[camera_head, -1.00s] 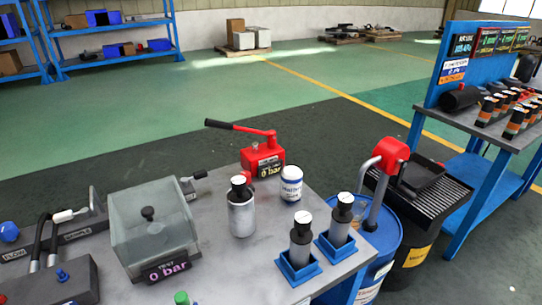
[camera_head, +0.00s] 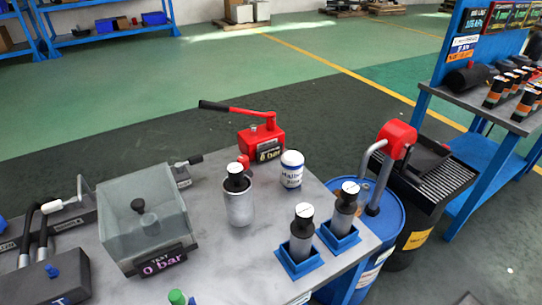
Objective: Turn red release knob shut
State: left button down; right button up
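The red hand pump (camera_head: 272,138) stands at the back of the grey workbench. Its long lever (camera_head: 235,108) with a black grip points to the left. A small dark display on the pump's front reads 0 bar. A small red knob (camera_head: 243,161) shows at the pump's lower left, just behind the black-topped cylinder, which may hide part of it. How far the knob is turned cannot be told. Neither of my grippers is in view.
A metal cylinder (camera_head: 239,205) and a white jar (camera_head: 291,171) stand in front of the pump. A clear test box (camera_head: 150,220) is at left, two cylinders in blue stands (camera_head: 298,262) at right. A blue drum (camera_head: 385,235) stands beside the bench.

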aim_at(244, 160)
jog(key=k, duration=1.55)
jog(key=z, duration=0.8)
jog(key=i, duration=1.05)
jog(key=u, duration=0.8)
jog(key=i, duration=0.45)
jog(key=u, duration=0.5)
